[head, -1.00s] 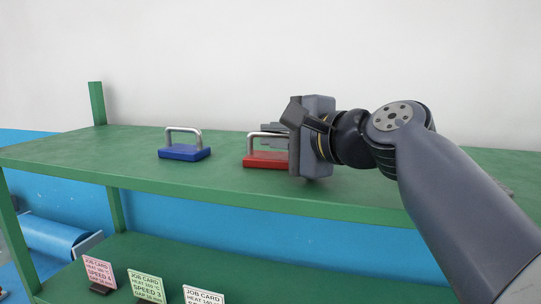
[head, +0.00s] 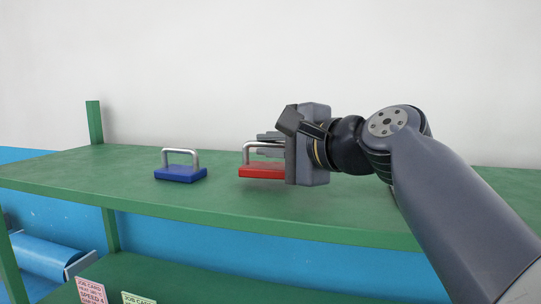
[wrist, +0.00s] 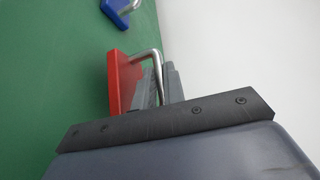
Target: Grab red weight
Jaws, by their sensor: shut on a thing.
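The red weight (head: 262,171) has a flat red base and a silver bar handle. It is at the middle of the green shelf top in the head view, and its right end is hidden behind my gripper. My gripper (head: 268,145) is shut on the silver handle, with its fingers pointing left across it. In the wrist view the red weight (wrist: 121,80) shows beside my fingers (wrist: 160,85), with the handle between them. I cannot tell whether its base touches the shelf.
A blue weight (head: 180,174) with a silver handle stands to the left on the green shelf (head: 130,195). It also shows at the top of the wrist view (wrist: 118,10). A green post (head: 94,123) rises at the back left. Job cards (head: 91,291) stand on the lower shelf.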

